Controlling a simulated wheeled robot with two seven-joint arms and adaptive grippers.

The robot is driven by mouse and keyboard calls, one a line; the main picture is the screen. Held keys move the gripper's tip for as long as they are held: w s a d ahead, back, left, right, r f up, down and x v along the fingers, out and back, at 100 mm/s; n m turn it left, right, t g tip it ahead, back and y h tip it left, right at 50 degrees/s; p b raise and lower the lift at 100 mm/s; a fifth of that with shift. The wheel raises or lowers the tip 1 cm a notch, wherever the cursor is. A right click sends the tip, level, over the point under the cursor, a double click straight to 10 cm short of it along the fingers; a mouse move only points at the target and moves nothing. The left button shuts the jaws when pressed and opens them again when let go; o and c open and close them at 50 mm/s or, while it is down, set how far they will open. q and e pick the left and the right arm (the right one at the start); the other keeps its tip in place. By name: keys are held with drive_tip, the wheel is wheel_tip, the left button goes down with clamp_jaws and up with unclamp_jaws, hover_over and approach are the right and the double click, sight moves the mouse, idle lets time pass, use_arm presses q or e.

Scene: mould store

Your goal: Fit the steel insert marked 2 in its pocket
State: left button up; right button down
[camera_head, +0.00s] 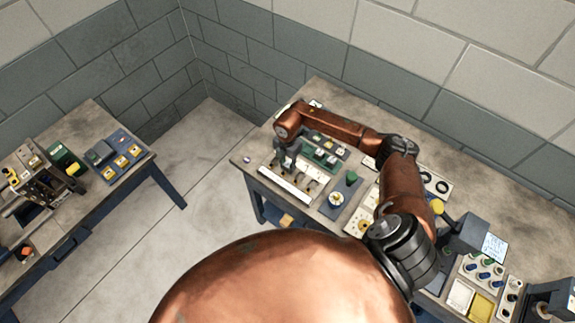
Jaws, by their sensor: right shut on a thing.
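My right gripper (288,163) points down over the left part of the far workbench, at the end of my copper-coloured arm. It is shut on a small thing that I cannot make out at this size. Just below and to the right of it lies a pale plate with dark spots like pockets (286,184), near the bench's front edge. I cannot tell whether the held thing touches the plate. No number 2 can be read, so I cannot pick out the marked steel insert or its pocket. My left gripper is not in view.
A green tray with small pieces (320,158) lies behind the plate. A dark blue board with a green cylinder (351,177) stands to its right. More trays and a yellow bin (481,307) fill the bench's right side. Another workbench (92,120) stands at left, with bare floor between.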

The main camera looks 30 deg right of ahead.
drive_tip(key=shift+f, duration=0.25)
idle(0.5)
drive_tip(key=shift+r, duration=0.25)
idle(2.1)
drive_tip(key=c, duration=1.6)
unclamp_jaws()
drive_tip(key=shift+o, duration=0.5)
drive_tip(key=o, duration=0.3)
drive_tip(key=shift+o, duration=0.2)
drive_tip(key=shift+r, duration=0.1)
